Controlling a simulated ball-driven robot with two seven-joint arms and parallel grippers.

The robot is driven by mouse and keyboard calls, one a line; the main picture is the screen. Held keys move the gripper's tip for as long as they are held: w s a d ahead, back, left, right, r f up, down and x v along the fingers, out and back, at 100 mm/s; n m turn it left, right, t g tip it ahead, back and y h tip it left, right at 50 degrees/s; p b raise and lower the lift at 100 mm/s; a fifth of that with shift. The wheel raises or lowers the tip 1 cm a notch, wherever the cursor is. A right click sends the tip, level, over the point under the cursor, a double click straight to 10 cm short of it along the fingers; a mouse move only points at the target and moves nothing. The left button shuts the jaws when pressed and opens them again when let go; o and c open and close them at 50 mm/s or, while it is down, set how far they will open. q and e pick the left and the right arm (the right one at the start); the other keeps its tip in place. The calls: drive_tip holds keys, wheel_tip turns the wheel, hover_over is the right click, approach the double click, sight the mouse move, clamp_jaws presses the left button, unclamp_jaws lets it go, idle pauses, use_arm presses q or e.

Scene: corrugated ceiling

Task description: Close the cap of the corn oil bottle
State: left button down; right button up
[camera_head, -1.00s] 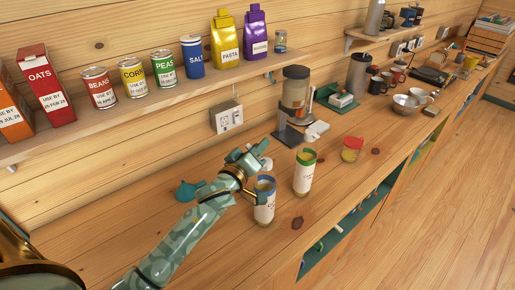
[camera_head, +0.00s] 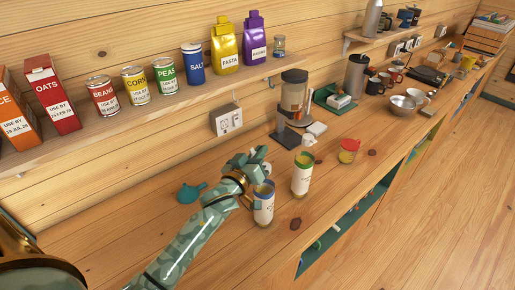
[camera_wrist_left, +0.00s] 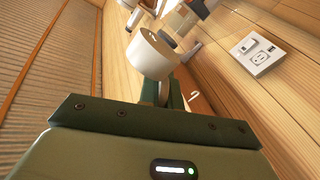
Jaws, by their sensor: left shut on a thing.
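My left gripper (camera_head: 254,160) reaches in over the counter, just behind a white-labelled container with a blue rim (camera_head: 264,206). A similar container with a green rim (camera_head: 302,176) stands upright to its right. In the left wrist view, my gripper is shut on a white round cap-like piece (camera_wrist_left: 150,54). The arm hides part of the counter and the blue-rimmed container's left side. My right gripper is not in view.
A coffee maker (camera_head: 293,103) stands behind the containers, and a red-lidded jar (camera_head: 348,150) to the right. A wall shelf (camera_head: 150,108) with cans and boxes runs above. The front counter is clear.

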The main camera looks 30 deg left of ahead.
use_arm(q)
drive_tip(key=shift+d+r+m+p, duration=0.1)
drive_tip(key=shift+m+p, duration=0.25)
drive_tip(key=shift+m, duration=0.3)
drive_tip(key=shift+d+r+m+p, duration=0.1)
drive_tip(key=shift+m+p, duration=0.2)
drive_tip(key=shift+m, duration=0.35)
drive_tip(key=c, duration=1.6)
unclamp_jaws()
drive_tip(key=shift+f, duration=0.1)
drive_tip(key=s+b, duration=0.1)
drive_tip(key=s, duration=1.5)
drive_tip(key=shift+s, duration=0.2)
drive_tip(key=shift+o, duration=0.2)
drive_tip(key=shift+w, duration=0.1)
